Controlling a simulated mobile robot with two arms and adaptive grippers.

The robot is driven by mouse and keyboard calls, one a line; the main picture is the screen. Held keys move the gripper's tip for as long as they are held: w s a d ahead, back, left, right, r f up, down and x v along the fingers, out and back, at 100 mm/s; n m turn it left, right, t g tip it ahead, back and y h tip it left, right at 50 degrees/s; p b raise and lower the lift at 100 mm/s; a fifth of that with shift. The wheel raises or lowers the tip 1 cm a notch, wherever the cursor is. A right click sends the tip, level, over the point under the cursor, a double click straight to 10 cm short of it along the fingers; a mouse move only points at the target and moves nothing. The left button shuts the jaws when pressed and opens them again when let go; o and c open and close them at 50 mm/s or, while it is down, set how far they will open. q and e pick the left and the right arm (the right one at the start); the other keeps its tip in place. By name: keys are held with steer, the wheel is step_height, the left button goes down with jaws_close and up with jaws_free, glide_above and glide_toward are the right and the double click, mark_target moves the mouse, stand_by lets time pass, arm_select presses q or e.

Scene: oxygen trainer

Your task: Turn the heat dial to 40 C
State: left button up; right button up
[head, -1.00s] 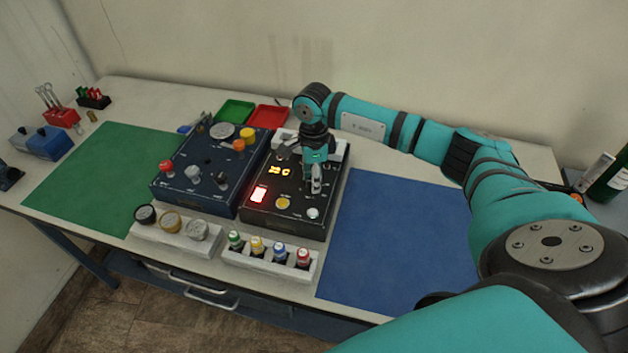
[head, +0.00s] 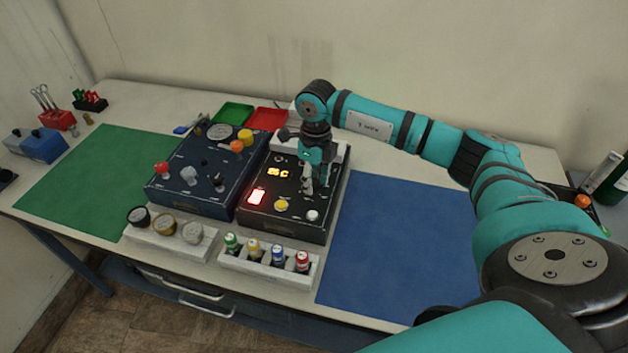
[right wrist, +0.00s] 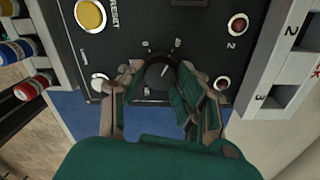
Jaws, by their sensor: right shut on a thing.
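The heat dial (right wrist: 155,70) is a round black knob with a pale pointer line, on the dark right-hand console (head: 285,222). My right gripper (right wrist: 160,80) points down at the console with its fingers on both sides of the dial, shut on it. In the head view my right gripper (head: 308,190) hides most of the dial. The console's amber display (head: 278,173) is lit and shows small digits ending in C, too small to read surely. My left gripper is not in view.
A blue console (head: 195,205) stands to the left. A rack of capped vials (head: 268,268) is in front. The blue mat (head: 390,240) at right is clear.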

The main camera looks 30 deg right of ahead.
mark_target(315, 181)
steer(key=shift+w+r, duration=0.1)
stand_by(0.5)
steer(key=o, duration=1.1)
steer(key=shift+o, duration=0.2)
step_height(315, 181, up, 12)
steer(key=shift+d, duration=0.3)
